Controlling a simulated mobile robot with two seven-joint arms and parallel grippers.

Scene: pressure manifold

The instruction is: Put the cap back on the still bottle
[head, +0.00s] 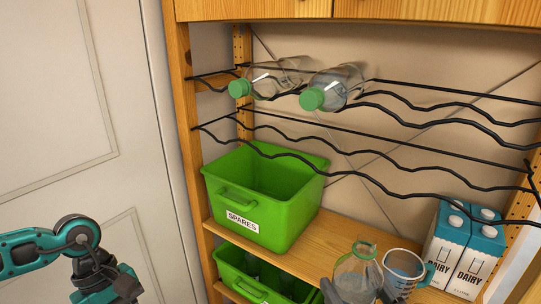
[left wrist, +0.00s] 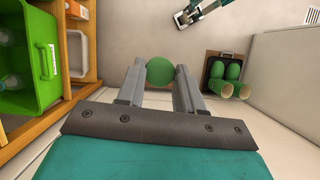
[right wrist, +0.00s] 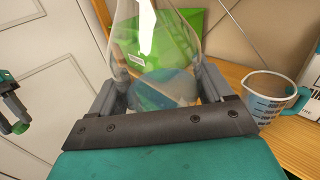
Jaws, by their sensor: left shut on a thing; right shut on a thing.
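A clear bottle (head: 358,274) stands upright in my right gripper (head: 352,296) at the bottom of the head view. Its neck points up, with a green ring and no cap on it. In the right wrist view the clear bottle (right wrist: 150,30) sits between the fingers, which are shut on it. A round green cap (left wrist: 160,71) is between the fingers of my left gripper (left wrist: 160,85) in the left wrist view. In the head view my left gripper (head: 124,286) is low at the left, well apart from the bottle; the cap cannot be made out there.
Two green-capped bottles (head: 335,86) (head: 270,77) lie on the wire rack. A green SPARES bin (head: 290,215) stands on the shelf, another bin (head: 232,262) below. A measuring jug (head: 403,269) and dairy cartons (head: 468,245) are right of the held bottle. Dark crate (left wrist: 212,58) with green items is on the floor.

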